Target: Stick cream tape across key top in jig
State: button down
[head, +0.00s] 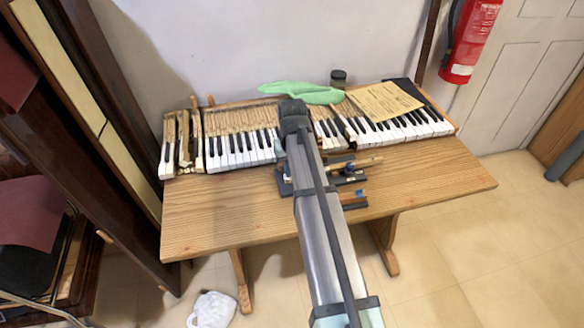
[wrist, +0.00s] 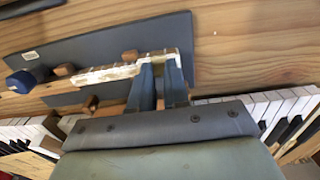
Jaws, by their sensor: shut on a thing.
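The jig (head: 350,180), a dark plate with a blue knob (wrist: 22,82), lies on the table in front of the keyboard. In the wrist view its dark base (wrist: 95,48) shows under a wooden key (wrist: 95,76) with a pale, patchy top. My gripper (wrist: 160,62) is at the right end of that key, its fingers slightly apart around a small cream piece, apparently the tape (wrist: 158,54). The tape's edges blend with the key top, so I cannot tell whether it touches it. My arm hides the gripper and part of the jig in the head view.
The piano keyboard (head: 240,147) runs along the back of the wooden table (head: 235,205), with loose keys at its left. A green cloth (head: 300,93), a jar (head: 338,78) and a paper sheet (head: 385,101) lie behind. The table's front left is clear.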

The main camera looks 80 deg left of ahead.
jog(key=c, duration=1)
grip_release()
jog(key=shift+c, duration=0.2)
jog(key=shift+r, duration=0.1)
jog(key=shift+r, duration=2.9)
